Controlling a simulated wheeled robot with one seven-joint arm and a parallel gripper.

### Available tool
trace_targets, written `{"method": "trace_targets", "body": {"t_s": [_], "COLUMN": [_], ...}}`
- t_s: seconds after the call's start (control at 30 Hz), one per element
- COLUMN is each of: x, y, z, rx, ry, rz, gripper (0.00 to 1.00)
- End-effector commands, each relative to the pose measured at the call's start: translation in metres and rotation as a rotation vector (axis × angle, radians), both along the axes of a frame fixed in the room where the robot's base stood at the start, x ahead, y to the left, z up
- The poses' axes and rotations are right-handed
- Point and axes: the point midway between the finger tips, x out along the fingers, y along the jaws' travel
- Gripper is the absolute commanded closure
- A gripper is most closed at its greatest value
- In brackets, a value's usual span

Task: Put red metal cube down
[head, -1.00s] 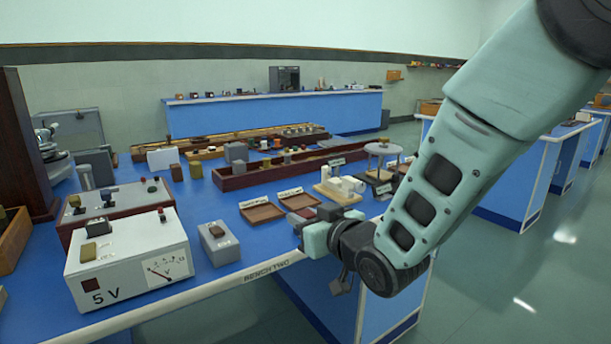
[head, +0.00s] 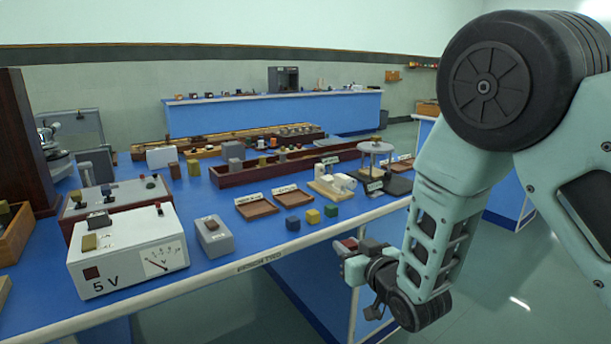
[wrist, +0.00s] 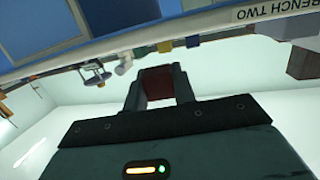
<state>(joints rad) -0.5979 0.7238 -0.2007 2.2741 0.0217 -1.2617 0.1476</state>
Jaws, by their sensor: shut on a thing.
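My gripper (head: 352,246) is off the front edge of the blue bench in the head view, low and just in front of the rim. In the wrist view my gripper (wrist: 157,85) is shut on a dark red cube (wrist: 157,80) between its two fingers. A bit of the red cube (head: 348,243) also shows at the fingertips in the head view. It is held in the air, clear of the bench top. A blue cube (head: 293,223), a yellow cube (head: 313,216) and a green cube (head: 331,210) stand in a row near the bench's front edge.
Two shallow wooden trays (head: 256,208) with label cards lie behind the cubes. A grey switch box (head: 214,237) and a 5 V meter box (head: 128,258) stand to the left. A white fixture (head: 333,186) and a round grey stand (head: 374,148) are behind right.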

Motion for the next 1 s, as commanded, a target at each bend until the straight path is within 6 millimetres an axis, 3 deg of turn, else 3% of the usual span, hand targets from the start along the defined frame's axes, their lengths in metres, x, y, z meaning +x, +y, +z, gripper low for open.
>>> {"method": "trace_targets", "body": {"t_s": [0.17,0.3,0.5,0.77,1.0], "x": [0.005,-0.004,-0.025,-0.051,-0.05], "y": [-0.073,-0.132,-0.189,-0.233,-0.231], "z": [-0.063,-0.107,-0.147,-0.177,-0.141], "rx": [-0.005,-0.005,-0.011,-0.019,-0.016], "ry": [0.012,0.009,0.003,-0.001,-0.006], "rz": [-0.129,-0.231,-0.329,-0.407,-0.403], "gripper": [0.97,0.97,0.97,0.97,0.97]}}
